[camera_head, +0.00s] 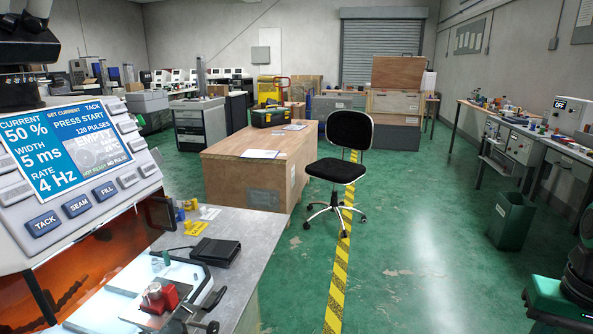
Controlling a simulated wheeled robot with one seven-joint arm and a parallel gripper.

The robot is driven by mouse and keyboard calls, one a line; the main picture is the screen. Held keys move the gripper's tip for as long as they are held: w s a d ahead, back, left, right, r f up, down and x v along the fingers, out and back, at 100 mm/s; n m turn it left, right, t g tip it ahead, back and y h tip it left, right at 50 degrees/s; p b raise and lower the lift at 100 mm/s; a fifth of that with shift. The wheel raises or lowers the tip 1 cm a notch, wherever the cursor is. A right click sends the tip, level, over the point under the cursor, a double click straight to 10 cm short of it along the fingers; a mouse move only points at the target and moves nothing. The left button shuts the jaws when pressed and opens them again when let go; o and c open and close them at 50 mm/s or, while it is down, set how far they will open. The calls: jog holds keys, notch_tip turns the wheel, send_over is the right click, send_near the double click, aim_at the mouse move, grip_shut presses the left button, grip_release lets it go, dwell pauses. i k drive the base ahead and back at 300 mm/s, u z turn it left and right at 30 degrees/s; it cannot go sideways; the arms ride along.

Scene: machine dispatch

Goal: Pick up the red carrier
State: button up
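A small red carrier (171,296) sits low in the left part of the head view, with a rounded greyish-pink piece (154,291) on it. It rests on a pale plate (128,306) with a dark frame, on the grey bench (245,240) beside a machine. The machine's control panel (75,160) reads 50 %, 5 ms, 4 Hz, "TACK" and "PRESS START 120 PULSES", with TACK, SEAM and FILL buttons below. An orange-lit chamber (80,265) shows under the panel. My gripper is not in view.
Behind the plate lie a black box-like item (216,251) and small yellow pieces (196,228). A dark handle (213,299) stands close right of the carrier. A wooden crate (240,183) and black chair (348,150) stand beyond. Green floor (420,260) is open at centre right.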

aim_at(159, 298)
jog(key=u, duration=1.3)
